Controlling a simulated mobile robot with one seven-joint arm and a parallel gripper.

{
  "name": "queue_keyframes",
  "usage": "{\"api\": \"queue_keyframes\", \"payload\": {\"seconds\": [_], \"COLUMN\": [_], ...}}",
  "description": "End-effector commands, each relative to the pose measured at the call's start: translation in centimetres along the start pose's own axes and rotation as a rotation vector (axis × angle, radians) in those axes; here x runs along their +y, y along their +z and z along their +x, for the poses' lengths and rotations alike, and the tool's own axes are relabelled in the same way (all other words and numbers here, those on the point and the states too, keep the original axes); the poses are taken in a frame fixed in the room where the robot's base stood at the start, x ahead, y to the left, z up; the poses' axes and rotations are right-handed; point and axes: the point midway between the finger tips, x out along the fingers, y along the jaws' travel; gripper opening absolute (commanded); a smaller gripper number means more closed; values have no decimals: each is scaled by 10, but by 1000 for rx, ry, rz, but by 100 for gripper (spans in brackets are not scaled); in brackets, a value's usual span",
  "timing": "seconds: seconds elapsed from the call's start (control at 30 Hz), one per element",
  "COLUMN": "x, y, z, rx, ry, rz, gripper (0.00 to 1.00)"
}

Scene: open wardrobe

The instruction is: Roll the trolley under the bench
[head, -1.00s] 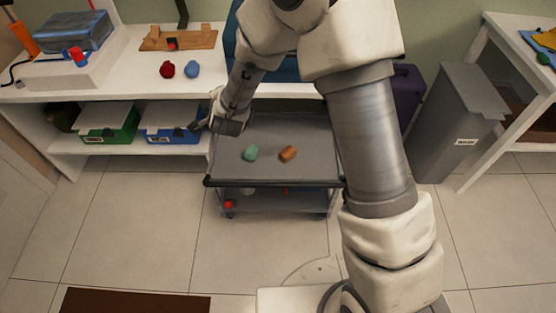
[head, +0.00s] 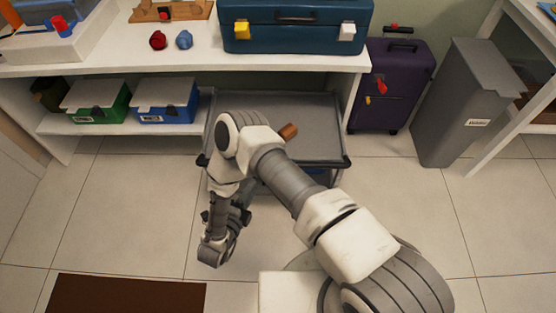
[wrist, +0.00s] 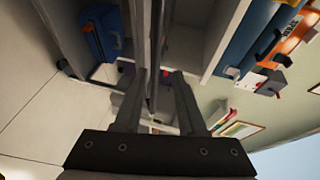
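The grey trolley (head: 322,125) stands at the bench (head: 120,69), between the shelf with boxes and a purple suitcase. Its rear reaches the bench top's front edge, while its front part sticks out over the floor. An orange-brown block (head: 288,131) lies on its top. My arm hides the trolley's front left and the spot where a green block lay. My gripper (wrist: 159,75) is open in the wrist view, its fingers apart, with a narrow dark edge, probably the trolley's, beyond them. In the head view the arm's end is low in front of the trolley; its fingertips are unclear there.
A green box (head: 95,103) and a blue box (head: 165,103) sit on the low shelf left of the trolley. A purple suitcase (head: 392,85) and a grey bin (head: 460,105) stand to the right. A teal case (head: 295,35) lies on the bench. Floor in front is mostly clear.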

Motion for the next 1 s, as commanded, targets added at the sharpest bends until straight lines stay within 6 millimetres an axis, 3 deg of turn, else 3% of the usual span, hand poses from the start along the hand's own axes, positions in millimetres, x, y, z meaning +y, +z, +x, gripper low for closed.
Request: {"api": "queue_keyframes", "payload": {"seconds": [0.13, 0.27, 1.0], "x": [12, 13, 9], "y": [-11, -12, -15], "z": [-8, 0, 145], "rx": [22, 25, 24], "ry": [-26, -32, -30], "rz": [-2, 0, -1], "gripper": [40, 40, 40]}}
